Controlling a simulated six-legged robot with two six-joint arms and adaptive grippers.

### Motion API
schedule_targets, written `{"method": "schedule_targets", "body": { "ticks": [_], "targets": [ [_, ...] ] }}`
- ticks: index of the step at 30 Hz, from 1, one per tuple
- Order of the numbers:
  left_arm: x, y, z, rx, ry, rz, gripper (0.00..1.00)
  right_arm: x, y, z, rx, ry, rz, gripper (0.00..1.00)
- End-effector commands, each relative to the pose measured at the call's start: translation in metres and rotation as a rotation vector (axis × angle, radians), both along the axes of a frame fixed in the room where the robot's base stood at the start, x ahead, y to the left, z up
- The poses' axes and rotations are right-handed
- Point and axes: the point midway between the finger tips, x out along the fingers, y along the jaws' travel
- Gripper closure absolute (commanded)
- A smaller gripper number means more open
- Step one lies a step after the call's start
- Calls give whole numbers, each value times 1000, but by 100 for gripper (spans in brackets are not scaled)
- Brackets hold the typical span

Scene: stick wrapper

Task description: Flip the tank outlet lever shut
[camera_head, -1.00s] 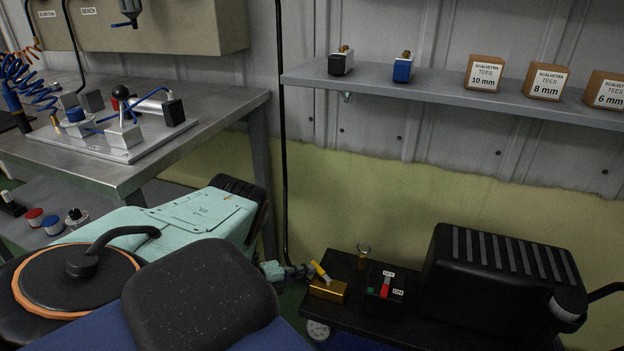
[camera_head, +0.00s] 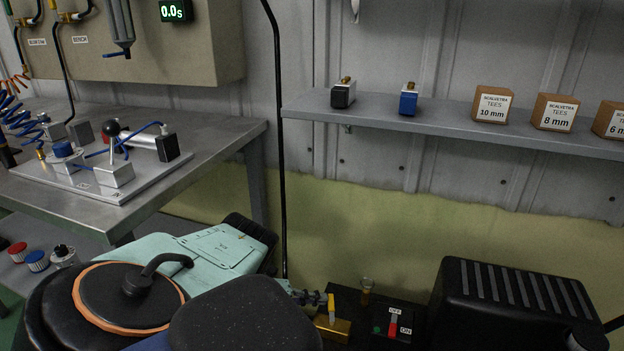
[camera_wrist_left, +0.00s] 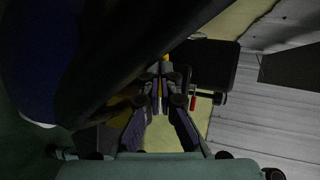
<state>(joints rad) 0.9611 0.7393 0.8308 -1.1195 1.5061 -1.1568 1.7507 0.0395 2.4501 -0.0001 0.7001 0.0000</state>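The outlet lever (camera_head: 331,308) is a small yellow handle on a brass block (camera_head: 338,329) at the bottom middle of the head view. It stands nearly upright there. My left gripper (camera_head: 320,298) comes in from the left, with its dark fingertips right at the lever; whether they touch is too small to tell. In the left wrist view my left gripper (camera_wrist_left: 163,70) has its fingertips drawn close together, with a bit of the yellow lever (camera_wrist_left: 166,57) just beyond them. I see no clear hold on it. My right gripper is not in view.
A switch box (camera_head: 393,325) with a red OFF/ON switch sits right of the brass block. A black ribbed unit (camera_head: 510,305) is farther right. A small amber-coloured cup (camera_head: 367,287) stands behind. A shelf (camera_head: 440,123) holds valves and boxes; a metal bench (camera_head: 210,165) is at left.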

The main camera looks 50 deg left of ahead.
Motion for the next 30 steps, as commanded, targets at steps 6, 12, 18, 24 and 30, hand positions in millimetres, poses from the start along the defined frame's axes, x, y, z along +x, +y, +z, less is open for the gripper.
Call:
{"method": "schedule_targets", "body": {
  "ticks": [6,12,18,24,30],
  "targets": [
    [-4,-2,-1,-1,2,-19,100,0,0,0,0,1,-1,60],
    [-7,-5,0,-2,2,-15,100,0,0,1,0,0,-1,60],
    [-8,-13,1,-2,2,-14,100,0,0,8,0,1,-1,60],
    [-10,-18,0,-1,2,-16,100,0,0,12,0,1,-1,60],
    [-9,-17,-1,-1,1,-17,100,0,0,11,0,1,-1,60]
  ]
}}
